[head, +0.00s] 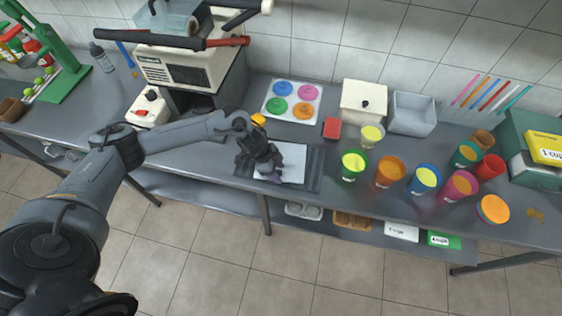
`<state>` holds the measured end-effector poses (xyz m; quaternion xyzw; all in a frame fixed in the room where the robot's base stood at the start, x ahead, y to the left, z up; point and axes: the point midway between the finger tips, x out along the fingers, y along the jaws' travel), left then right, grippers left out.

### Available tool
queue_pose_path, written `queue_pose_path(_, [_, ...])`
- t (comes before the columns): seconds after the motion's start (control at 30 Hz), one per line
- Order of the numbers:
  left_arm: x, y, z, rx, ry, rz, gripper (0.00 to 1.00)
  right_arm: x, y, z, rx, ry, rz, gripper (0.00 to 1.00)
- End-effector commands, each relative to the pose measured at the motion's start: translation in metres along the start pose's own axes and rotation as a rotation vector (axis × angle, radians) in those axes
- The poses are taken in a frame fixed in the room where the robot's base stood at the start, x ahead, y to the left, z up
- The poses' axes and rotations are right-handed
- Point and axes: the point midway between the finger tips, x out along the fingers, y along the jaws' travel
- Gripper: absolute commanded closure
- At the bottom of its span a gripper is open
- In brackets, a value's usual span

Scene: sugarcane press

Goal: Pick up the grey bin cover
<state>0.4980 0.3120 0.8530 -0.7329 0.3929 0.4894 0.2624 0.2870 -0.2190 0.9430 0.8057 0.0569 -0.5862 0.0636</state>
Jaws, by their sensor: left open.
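A small grey bin (412,115) stands open against the wall on the counter. Beside it on its left is a cream box with a lid (364,96) that has a dark knob on top. I cannot make out a separate grey cover for certain. My left gripper (268,174) is open and points down over a white sheet or board (293,172) on a dark mat (313,170). It is to the left of and nearer than both bins, and partly hides the white board. My right gripper is not in view.
Several coloured cups (390,171) stand on the right of the counter. A red block (332,128) lies before the cream box, near a white tray of coloured discs (267,104). A cream press machine (180,70) stands left. Coloured straws (490,95) are behind.

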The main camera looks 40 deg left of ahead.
Motion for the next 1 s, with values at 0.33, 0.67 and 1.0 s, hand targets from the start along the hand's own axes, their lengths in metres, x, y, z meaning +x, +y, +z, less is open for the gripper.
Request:
queue_pose_path(0.33, [-0.0003, -0.0001, 0.0000, 0.000, 0.000, 0.000, 0.72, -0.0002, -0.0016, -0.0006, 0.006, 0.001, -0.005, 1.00])
queue_pose_path(0.67, [-0.0006, -0.0002, -0.0002, 0.000, 0.000, -0.001, 1.00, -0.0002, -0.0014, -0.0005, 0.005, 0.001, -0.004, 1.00])
queue_pose_path(1.0, [-0.0088, -0.0004, -0.0038, 0.000, 0.001, 0.000, 1.00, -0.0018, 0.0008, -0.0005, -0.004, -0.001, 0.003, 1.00])
